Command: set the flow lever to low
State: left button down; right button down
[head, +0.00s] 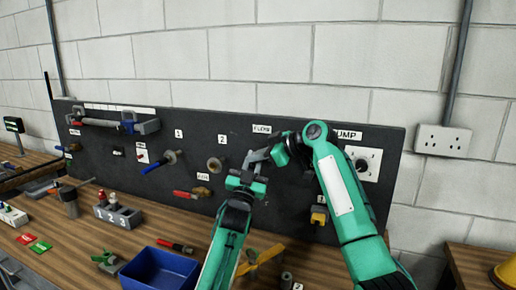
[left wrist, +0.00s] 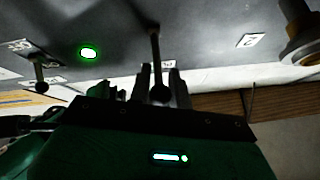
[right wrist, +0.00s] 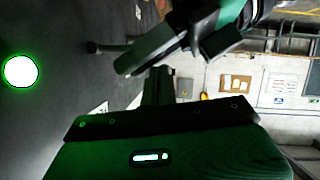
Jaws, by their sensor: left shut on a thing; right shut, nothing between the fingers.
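The flow lever shows in the left wrist view as a dark rod (left wrist: 155,45) with a ball end, standing out from the black panel. My left gripper (left wrist: 160,88) is shut on it near the ball. In the head view my left gripper (head: 258,160) is at the panel below the FLOW label (head: 262,129), and the arms mostly hide the lever. My right gripper (head: 279,153) is shut and empty, close beside the left one. In the right wrist view its fingers (right wrist: 158,88) are together, with my left gripper just above. The lever's low mark cannot be read.
The black panel (head: 130,170) carries labelled fittings, including a round pipe fitting (head: 215,165) left of the grippers and a PUMP switch plate (head: 364,163) behind my right arm. A blue bin (head: 160,268) stands on the wooden bench below.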

jog(key=shift+f, duration=0.25)
jog(key=shift+d+f+t, duration=0.1)
jog(key=shift+f+t, duration=0.2)
jog(key=shift+f, duration=0.5)
pick_arm(q)
jog(key=c, duration=1.3)
grip_release()
jog(key=shift+h, duration=0.3)
pick_arm(e)
jog(key=shift+r, duration=0.2)
